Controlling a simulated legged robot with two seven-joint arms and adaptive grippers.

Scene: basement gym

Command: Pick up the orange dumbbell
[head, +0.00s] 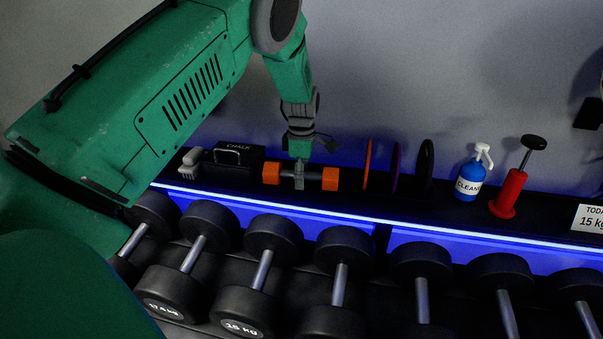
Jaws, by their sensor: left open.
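The orange dumbbell (329,179) lies on the top shelf of the rack, with two orange heads and a grey handle between them. My left arm comes in from the left and bends down over the shelf. My left gripper (299,178) points down at the middle of the dumbbell, with its fingers at the handle. The fingers are open and small in the picture. They hide part of the handle, and I cannot tell whether they touch it. My right gripper is not in view.
A black chalk box (232,153) stands left of the dumbbell. An orange disc (367,164) and darker discs stand upright close on its right. Farther right are a blue cleaner bottle (468,181), a red pump (510,191) and a sign (589,219). Large black dumbbells (274,237) fill the lower rack.

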